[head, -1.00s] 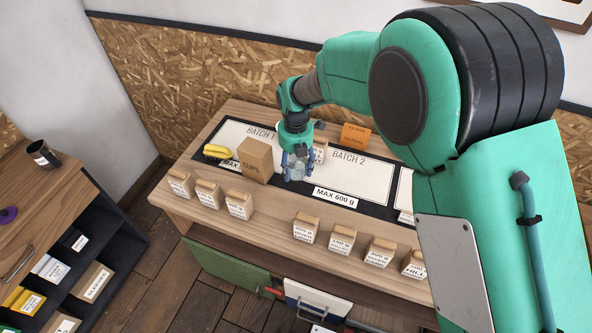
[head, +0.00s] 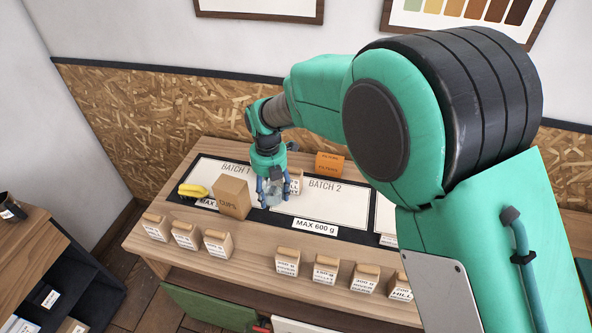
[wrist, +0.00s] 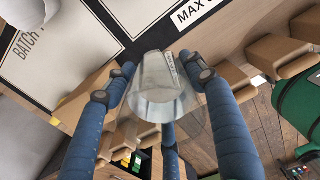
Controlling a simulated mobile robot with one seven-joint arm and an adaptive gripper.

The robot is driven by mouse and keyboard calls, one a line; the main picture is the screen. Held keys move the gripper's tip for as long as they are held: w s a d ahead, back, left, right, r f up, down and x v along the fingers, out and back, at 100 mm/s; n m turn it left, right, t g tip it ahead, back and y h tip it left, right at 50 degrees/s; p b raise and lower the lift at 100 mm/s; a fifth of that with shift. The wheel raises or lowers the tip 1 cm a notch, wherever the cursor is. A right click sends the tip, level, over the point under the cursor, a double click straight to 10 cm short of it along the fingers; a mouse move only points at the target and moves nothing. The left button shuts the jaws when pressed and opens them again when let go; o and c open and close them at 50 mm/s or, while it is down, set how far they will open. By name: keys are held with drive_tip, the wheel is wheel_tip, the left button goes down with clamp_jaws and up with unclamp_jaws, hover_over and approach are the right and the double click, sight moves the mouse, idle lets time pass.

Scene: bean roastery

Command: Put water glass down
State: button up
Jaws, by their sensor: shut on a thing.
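The water glass (wrist: 157,90) is clear and sits between the blue padded fingers of my gripper (wrist: 165,95) in the wrist view. In the head view the glass (head: 273,192) is small and partly hidden by the fingers. My gripper (head: 271,188) is shut on it, over the dark strip between the BATCH 1 and BATCH 2 panels, just right of the CUPS box. I cannot tell whether the glass touches the table (head: 150,232).
The CUPS box (head: 232,197) stands close left of my gripper, with bananas (head: 193,190) beyond it. An orange box (head: 330,163) stands at the back. Several labelled bags (head: 287,262) line the front edge. The BATCH 2 panel (head: 335,205) is mostly clear.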

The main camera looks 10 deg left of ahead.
drive_tip(key=shift+w+r, duration=0.2)
drive_tip(key=shift+r, duration=0.45)
drive_tip(key=shift+w+m, duration=0.25)
drive_tip(key=shift+m, duration=0.05)
drive_tip(key=w+m+p, duration=0.1)
drive_tip(key=w+m, duration=1.5)
drive_tip(key=w, duration=1.3)
drive_tip(key=f, duration=0.5)
drive_tip(key=shift+w+d, duration=0.1)
drive_tip(key=shift+d, duration=0.3)
drive_tip(key=shift+f, duration=0.1)
drive_tip(key=shift+f+b, duration=0.45)
drive_tip(key=shift+f, duration=2.65)
